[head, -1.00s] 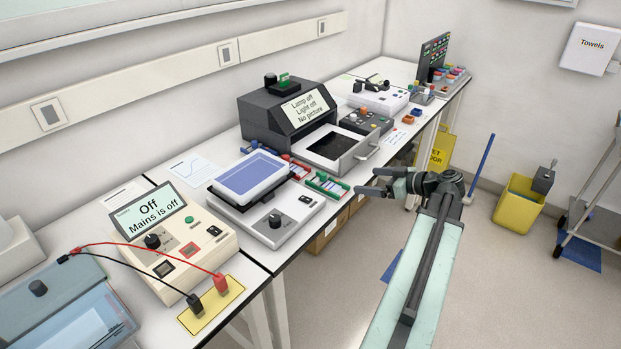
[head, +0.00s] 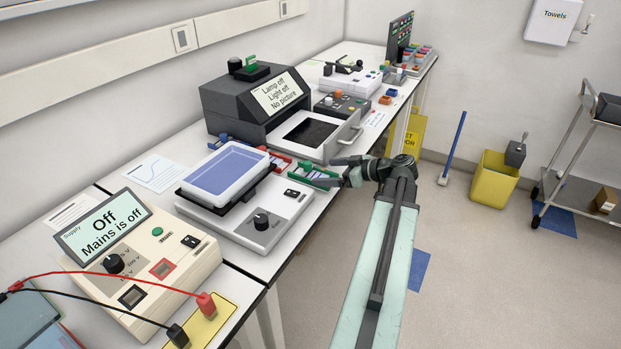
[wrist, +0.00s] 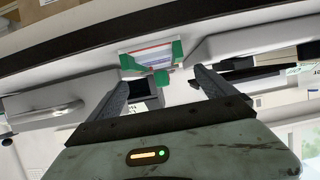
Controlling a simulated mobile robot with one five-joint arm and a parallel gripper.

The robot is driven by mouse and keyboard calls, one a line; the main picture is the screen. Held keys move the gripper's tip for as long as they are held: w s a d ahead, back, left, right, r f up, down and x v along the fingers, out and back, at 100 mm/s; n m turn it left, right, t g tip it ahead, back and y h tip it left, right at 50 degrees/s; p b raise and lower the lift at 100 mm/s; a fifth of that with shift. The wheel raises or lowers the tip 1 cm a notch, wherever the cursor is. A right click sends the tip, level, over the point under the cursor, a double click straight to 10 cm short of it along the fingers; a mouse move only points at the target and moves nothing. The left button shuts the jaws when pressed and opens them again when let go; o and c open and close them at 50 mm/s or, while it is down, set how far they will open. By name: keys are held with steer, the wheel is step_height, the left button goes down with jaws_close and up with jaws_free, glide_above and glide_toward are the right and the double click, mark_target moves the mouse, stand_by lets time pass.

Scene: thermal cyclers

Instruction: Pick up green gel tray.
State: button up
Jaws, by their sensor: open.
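The green gel tray (head: 316,175) lies near the front edge of the bench, between the white rocker unit and the grey viewer. It has green ends and a pale middle with coloured strips. My gripper (head: 331,172) is open and empty, with its fingers pointing left at the tray's right end. In the wrist view, the green gel tray (wrist: 135,66) shows ahead, between and beyond the two open fingers of my gripper (wrist: 160,78). In the head view a fingertip partly covers the tray's right end. I cannot tell whether the fingers touch it.
A red-ended tray (head: 278,163) sits just behind the green one. The white rocker with a blue-topped tray (head: 230,171) stands to the left, and the grey viewer with an open drawer (head: 339,147) to the right.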

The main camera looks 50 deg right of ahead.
mark_target(316, 172)
steer(key=shift+x, duration=0.8)
steer(key=b+x, duration=0.2)
steer(key=x, duration=0.3)
steer(key=shift+d+f, duration=0.1)
steer(key=shift+f, duration=0.1)
steer(key=shift+r, duration=0.1)
steer(key=c, duration=1.7)
steer(key=shift+o, duration=0.2)
step_height(316, 172, up, 10)
steer(key=p, duration=1)
steer(key=shift+r, duration=0.15)
steer(key=shift+s, duration=0.1)
